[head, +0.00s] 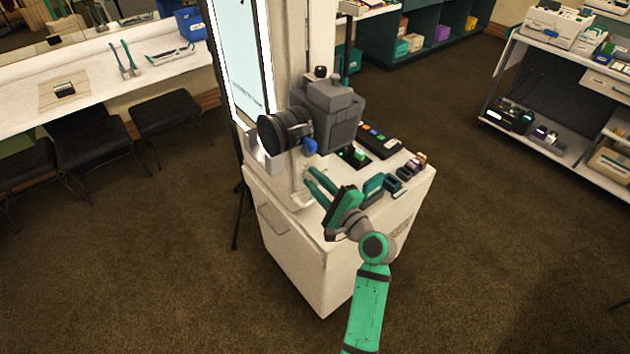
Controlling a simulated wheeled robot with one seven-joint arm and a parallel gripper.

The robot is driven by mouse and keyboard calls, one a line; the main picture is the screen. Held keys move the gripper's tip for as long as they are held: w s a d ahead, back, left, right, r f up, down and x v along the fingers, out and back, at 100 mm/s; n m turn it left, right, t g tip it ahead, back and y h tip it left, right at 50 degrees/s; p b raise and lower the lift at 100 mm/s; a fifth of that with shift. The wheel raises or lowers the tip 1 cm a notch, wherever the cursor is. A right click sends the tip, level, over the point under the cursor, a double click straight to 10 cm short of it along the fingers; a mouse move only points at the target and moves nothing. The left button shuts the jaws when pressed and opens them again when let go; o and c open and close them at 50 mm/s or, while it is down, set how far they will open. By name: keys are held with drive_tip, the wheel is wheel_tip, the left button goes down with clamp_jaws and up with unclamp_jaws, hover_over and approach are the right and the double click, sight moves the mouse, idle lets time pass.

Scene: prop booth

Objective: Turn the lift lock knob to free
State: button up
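A grey camera (333,108) with a black lens (283,131) is mounted on a pale upright column above a white cabinet. A blue knob (310,146) shows just below the camera, beside the lens. It may be the lift lock knob; its setting and any markings are too small to read. My gripper (308,176) is below the blue knob, apart from it. Its two green fingers point up and left with a gap between them, and nothing shows between them.
The white cabinet (290,262) carries a black button panel (380,142) and several small items right of my gripper. A bright light panel (238,55) stands left of the column. A counter with black stools (170,112) is at left, shelving at right. Carpet around the cabinet is clear.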

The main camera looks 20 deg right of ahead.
clamp_jaws()
drive_tip(key=shift+c, duration=1.6)
unclamp_jaws()
drive_tip(key=n, duration=0.4)
drive_tip(key=shift+f+n, duration=0.1)
drive_tip(key=shift+n, duration=0.3)
drive_tip(key=n, duration=0.4)
drive_tip(key=shift+n, duration=0.4)
drive_tip(key=n, duration=0.4)
drive_tip(key=shift+d+f+n+y, duration=0.1)
drive_tip(key=shift+d+n+y, duration=0.05)
drive_tip(key=shift+n+y, duration=0.55)
drive_tip(key=shift+n, duration=1.9)
drive_tip(key=shift+d, duration=0.1)
